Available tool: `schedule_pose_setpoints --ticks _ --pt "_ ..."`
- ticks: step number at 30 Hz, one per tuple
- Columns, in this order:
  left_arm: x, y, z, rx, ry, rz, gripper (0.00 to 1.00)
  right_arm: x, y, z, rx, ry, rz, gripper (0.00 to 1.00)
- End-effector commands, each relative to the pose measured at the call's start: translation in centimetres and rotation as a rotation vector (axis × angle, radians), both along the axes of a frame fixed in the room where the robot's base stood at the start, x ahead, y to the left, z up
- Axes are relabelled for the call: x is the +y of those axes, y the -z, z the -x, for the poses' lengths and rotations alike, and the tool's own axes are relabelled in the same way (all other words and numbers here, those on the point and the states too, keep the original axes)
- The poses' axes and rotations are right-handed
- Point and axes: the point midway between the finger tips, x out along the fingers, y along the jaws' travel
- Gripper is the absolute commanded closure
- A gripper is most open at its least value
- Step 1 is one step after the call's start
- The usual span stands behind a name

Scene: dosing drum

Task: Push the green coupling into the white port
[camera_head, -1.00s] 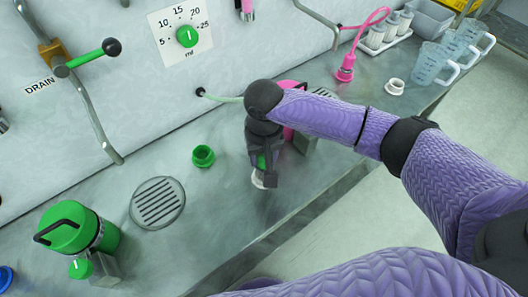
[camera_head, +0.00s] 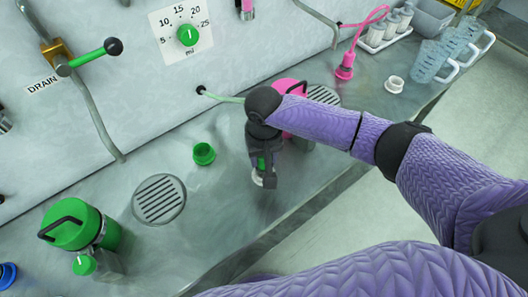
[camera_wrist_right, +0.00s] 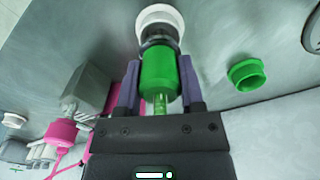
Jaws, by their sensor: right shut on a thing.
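My right gripper (camera_head: 263,180) is shut on the green coupling (camera_wrist_right: 158,75), which shows between the two fingers in the right wrist view. A thin green hose runs back from the coupling toward the palm. The coupling's grey metal nose points at a white port (camera_wrist_right: 160,18) and overlaps its near edge in the picture. I cannot tell whether the nose is touching it or inside it. In the head view the gripper hides most of this port and the coupling shows only as a green sliver (camera_head: 261,162). My left gripper is not in view.
An empty green port (camera_head: 204,154) stands left of the gripper, with a round drain grate (camera_head: 159,200) and a green canister (camera_head: 70,228) further left. A pink canister (camera_head: 286,88) stands behind my right wrist. Another white port (camera_head: 394,84) is at the right.

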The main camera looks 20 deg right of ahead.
Motion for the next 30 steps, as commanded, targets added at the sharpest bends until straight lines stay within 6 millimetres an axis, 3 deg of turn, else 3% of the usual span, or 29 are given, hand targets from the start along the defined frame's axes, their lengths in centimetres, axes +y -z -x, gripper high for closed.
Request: schedule_pose_setpoints --ticks 13,28,29,30 --pt "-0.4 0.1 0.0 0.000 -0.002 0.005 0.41 0.0 0.2 0.0 0.000 0.000 0.000 1.00" --pt "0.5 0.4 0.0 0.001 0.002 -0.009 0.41 0.0 1.6 0.0 -0.001 0.000 0.000 1.00" --pt "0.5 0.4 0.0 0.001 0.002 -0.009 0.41 0.0 1.6 0.0 -0.001 0.000 0.000 0.49" --pt "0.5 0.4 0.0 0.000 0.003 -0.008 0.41 0.0 1.6 0.0 0.000 0.000 0.000 0.40"
